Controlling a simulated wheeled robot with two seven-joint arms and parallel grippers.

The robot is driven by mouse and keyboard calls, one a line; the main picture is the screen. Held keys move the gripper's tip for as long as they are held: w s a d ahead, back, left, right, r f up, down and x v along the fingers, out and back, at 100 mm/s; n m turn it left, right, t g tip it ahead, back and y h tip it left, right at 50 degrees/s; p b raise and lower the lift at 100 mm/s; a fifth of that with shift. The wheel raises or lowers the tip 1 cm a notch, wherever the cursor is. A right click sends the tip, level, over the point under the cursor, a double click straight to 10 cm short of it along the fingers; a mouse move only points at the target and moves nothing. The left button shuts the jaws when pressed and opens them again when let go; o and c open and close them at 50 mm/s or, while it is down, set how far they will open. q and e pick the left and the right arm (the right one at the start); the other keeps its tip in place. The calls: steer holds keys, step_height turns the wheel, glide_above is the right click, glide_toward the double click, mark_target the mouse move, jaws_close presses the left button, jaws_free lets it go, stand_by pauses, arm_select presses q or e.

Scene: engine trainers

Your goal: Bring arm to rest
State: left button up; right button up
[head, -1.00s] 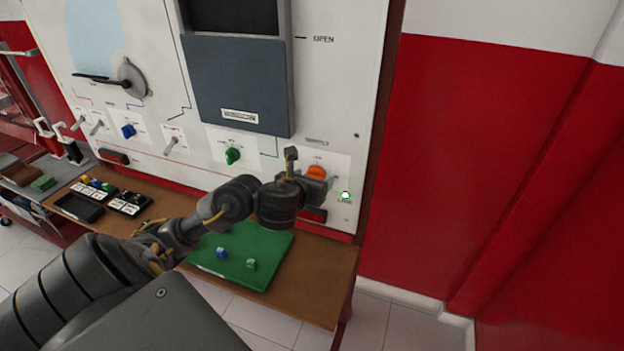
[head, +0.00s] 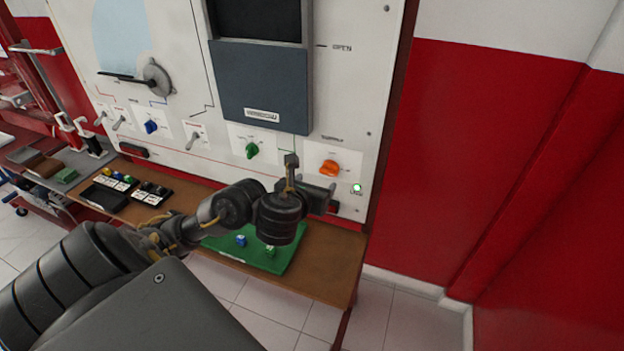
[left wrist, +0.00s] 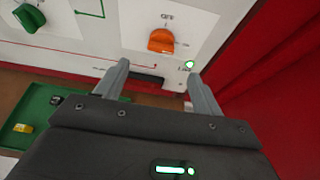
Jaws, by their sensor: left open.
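My left arm comes in from the lower left in the head view. Its gripper (head: 325,192) is in front of the lower right of the white panel, just below the orange knob (head: 329,168). In the left wrist view, the two fingers of the left gripper (left wrist: 158,82) are apart with nothing between them. The orange knob also shows there (left wrist: 162,40), beyond the fingertips and apart from them. A green lamp (head: 357,188) is lit beside the knob. My right gripper does not show.
The white panel (head: 350,100) carries a green knob (head: 252,150), a blue knob (head: 151,127) and several switches. A wooden shelf (head: 325,262) below holds a green mat (head: 225,247) with small blocks. A red wall (head: 480,170) stands at the right.

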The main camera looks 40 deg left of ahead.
arm_select(q)
steer(key=shift+d, duration=0.1)
stand_by(0.5)
steer(key=s+d+f+n+g+h, duration=0.2)
steer(key=s+d+f+n+g, duration=0.3)
steer(key=s+f+n, duration=0.85)
steer(key=s+d+f+n+g+h, duration=0.35)
steer(key=s+d+f+n, duration=0.45)
steer(key=n, duration=0.8)
steer(key=s+a+f+g, duration=0.1)
steer(key=s+f, duration=0.1)
steer(key=f, duration=1.2)
steer(key=s+a+f+g, duration=0.1)
steer(key=s+f, duration=0.1)
steer(key=f, duration=1.2)
steer(key=s+a+f+g+y, duration=0.1)
steer(key=s+a+f, duration=0.2)
steer(key=s+f, duration=1.2)
steer(key=shift+s, duration=0.5)
